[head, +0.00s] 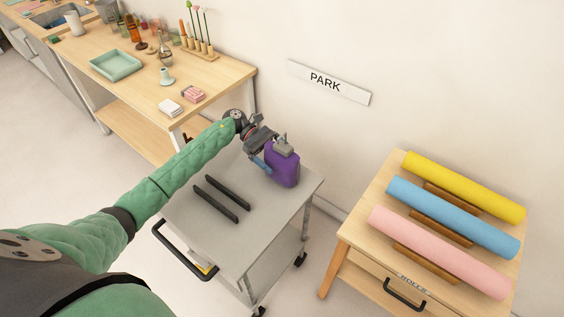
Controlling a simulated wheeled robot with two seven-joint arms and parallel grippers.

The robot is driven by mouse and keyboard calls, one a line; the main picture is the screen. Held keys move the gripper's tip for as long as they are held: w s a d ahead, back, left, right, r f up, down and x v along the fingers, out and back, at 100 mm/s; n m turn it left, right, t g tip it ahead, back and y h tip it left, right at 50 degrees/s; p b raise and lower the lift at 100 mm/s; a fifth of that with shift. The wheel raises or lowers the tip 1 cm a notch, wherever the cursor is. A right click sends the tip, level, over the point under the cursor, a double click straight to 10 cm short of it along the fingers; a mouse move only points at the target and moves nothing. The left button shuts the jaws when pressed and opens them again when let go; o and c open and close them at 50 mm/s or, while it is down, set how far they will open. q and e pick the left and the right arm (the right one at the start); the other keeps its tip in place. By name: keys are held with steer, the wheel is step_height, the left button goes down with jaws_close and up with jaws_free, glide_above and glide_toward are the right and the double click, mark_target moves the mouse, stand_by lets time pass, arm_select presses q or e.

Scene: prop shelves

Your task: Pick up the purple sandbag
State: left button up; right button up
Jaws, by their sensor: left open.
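The purple sandbag (283,168) stands upright near the back right corner of the grey cart top (225,240). It has a grey piece at its top. My left gripper (270,152) is open at the upper left side of the sandbag, with its fingers close to the bag's top. I cannot tell whether they touch it. Part of the bag's upper left is hidden by the gripper. My right gripper is out of view.
Two dark rails (222,198) lie on the cart, left of the bag. A wooden stand (345,235) at the right holds yellow, blue and pink rolls (440,252). A workbench (215,80) with several items is behind. A wall with a PARK sign (328,82) is close by.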

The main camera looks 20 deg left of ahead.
arm_select(q)
steer(key=c, duration=2)
jaws_close()
steer(key=shift+r, duration=0.15)
